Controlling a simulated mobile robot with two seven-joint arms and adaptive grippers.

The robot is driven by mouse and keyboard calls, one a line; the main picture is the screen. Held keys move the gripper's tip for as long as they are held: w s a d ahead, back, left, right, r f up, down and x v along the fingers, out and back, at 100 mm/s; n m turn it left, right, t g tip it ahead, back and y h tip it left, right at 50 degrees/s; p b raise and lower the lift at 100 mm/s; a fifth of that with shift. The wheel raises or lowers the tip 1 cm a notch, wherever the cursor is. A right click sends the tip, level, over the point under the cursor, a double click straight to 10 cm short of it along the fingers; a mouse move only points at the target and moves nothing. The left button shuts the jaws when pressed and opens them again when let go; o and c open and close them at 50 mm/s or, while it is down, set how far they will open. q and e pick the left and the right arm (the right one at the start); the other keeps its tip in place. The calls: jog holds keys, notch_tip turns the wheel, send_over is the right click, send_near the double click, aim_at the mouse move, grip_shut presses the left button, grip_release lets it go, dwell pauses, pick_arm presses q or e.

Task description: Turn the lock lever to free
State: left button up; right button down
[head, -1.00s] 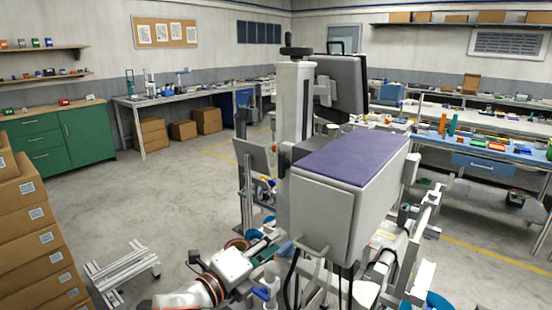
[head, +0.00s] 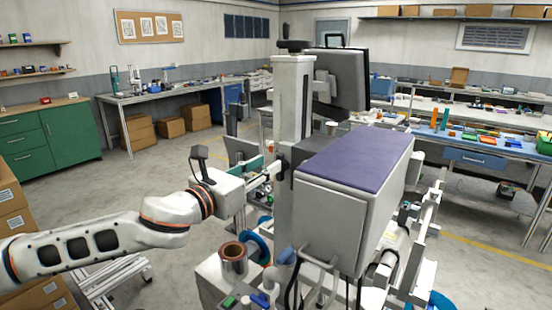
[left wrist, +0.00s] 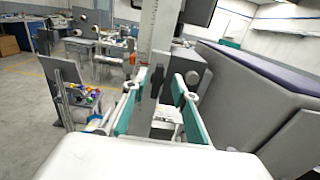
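A dark upright lever (left wrist: 157,82), seemingly the lock lever, shows in the left wrist view against the pale column (left wrist: 162,30). In the head view the column (head: 294,105) stands behind the grey box, and I cannot make out the lever clearly there. My left gripper (head: 268,172) is at the left side of the column. In the left wrist view its two teal-padded fingers (left wrist: 158,95) are apart, with the lever showing between them. I see no clear contact. My right gripper is in neither view.
A grey box with a purple top (head: 355,155) stands close right of the left gripper. A copper-coloured reel (head: 233,258) and a blue reel (head: 258,240) sit below my left arm. Open floor lies to the left.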

aim_at(278, 158)
pick_arm(q)
jog(key=shift+p+x, duration=0.3)
jog(key=shift+x, duration=2.35)
grip_shut()
